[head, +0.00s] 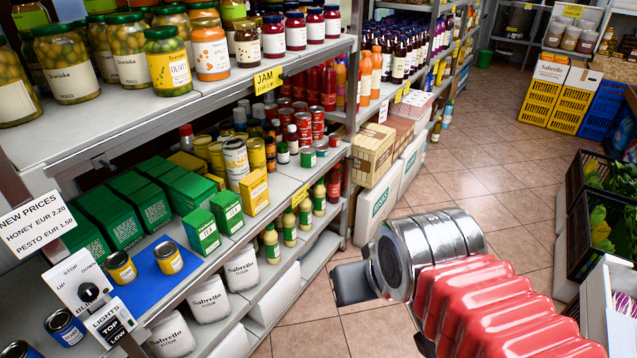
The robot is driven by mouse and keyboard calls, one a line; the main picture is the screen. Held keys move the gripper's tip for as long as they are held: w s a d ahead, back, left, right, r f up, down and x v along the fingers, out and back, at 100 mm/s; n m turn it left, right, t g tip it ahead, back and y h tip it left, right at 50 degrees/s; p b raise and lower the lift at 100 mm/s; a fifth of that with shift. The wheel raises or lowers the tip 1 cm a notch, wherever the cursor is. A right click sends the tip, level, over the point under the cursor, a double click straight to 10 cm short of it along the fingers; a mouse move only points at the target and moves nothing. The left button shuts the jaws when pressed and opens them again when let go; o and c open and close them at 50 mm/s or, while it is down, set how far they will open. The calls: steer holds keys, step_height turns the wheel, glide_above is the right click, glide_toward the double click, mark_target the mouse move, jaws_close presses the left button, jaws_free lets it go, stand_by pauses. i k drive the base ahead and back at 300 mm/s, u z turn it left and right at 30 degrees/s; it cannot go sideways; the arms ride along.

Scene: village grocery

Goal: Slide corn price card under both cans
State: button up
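Two small yellow-and-dark cans, a left one (121,267) and a right one (168,257), stand upright and apart on the shelf at the lower left. A flat blue sheet (196,262) lies by them, with the right can on it. I cannot tell whether the left can is fully on it. I cannot make out a card marked corn. My gripper (350,284) shows as a dark block beyond the chrome wrist, out over the aisle floor, right of the shelf and apart from the cans. Its fingertips are not clear, and I see nothing held.
Green boxes (200,230) stand behind and right of the cans. A control panel (84,288) and a prices sign (36,224) are at the left front. Blue cans (65,327) stand at the lower left. White flour bags (210,298) sit below. The aisle floor (490,180) is clear.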

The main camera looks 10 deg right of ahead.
mark_target(299, 196)
steer(key=u, duration=0.3)
steer(key=i, duration=1.1)
steer(key=u, duration=0.5)
